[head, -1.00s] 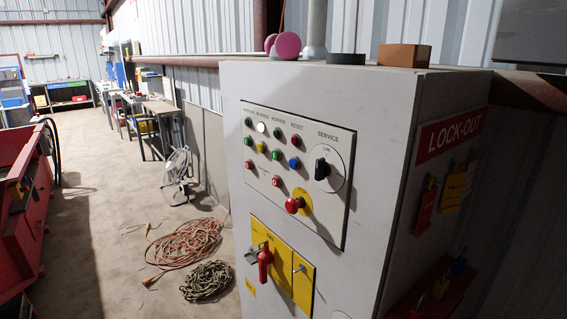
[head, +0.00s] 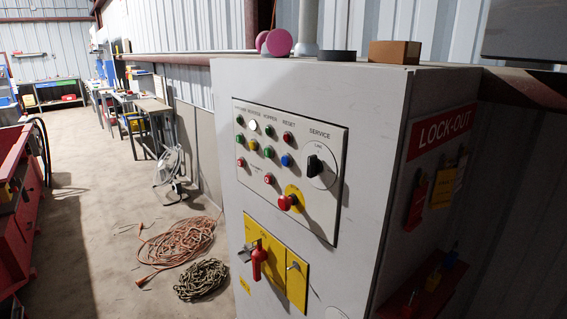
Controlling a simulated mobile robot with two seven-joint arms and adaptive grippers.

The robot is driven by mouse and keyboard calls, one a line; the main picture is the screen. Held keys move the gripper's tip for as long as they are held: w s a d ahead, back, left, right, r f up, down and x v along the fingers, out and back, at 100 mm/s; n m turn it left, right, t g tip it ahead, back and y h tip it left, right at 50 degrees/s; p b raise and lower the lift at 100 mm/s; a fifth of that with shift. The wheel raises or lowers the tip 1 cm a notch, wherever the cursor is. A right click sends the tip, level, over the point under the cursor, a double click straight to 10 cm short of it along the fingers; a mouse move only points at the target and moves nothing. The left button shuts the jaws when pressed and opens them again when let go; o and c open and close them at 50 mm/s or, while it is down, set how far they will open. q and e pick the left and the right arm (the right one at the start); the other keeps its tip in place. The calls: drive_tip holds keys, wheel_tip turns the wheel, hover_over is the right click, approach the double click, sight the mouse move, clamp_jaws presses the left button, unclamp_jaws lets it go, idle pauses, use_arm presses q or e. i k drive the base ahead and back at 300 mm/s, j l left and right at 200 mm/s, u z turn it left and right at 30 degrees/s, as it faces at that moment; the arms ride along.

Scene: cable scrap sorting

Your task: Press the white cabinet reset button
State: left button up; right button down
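The white button (head: 253,125) sits in the top row of buttons on the control panel (head: 322,215) of the white cabinet (head: 375,130). Red (head: 288,136), green (head: 268,130) and blue (head: 286,160) buttons sit around it. The label RESET is printed above the red one, to the right of the white one. A black rotary switch (head: 314,165) under SERVICE and a red mushroom button (head: 287,202) on a yellow plate are on the same panel. Neither gripper shows in the head view.
A red-handled switch (head: 258,262) is on a yellow plate below the panel. A wooden block (head: 395,52), a black disc (head: 337,55) and pink discs (head: 278,42) rest on the cabinet. Orange cable (head: 180,242) and dark rope (head: 201,280) lie on the floor.

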sight(285, 161)
drive_tip(key=z, duration=1.25)
drive_tip(key=j, duration=1.1)
drive_tip(key=k+j, duration=0.15)
drive_tip(key=j, duration=0.9)
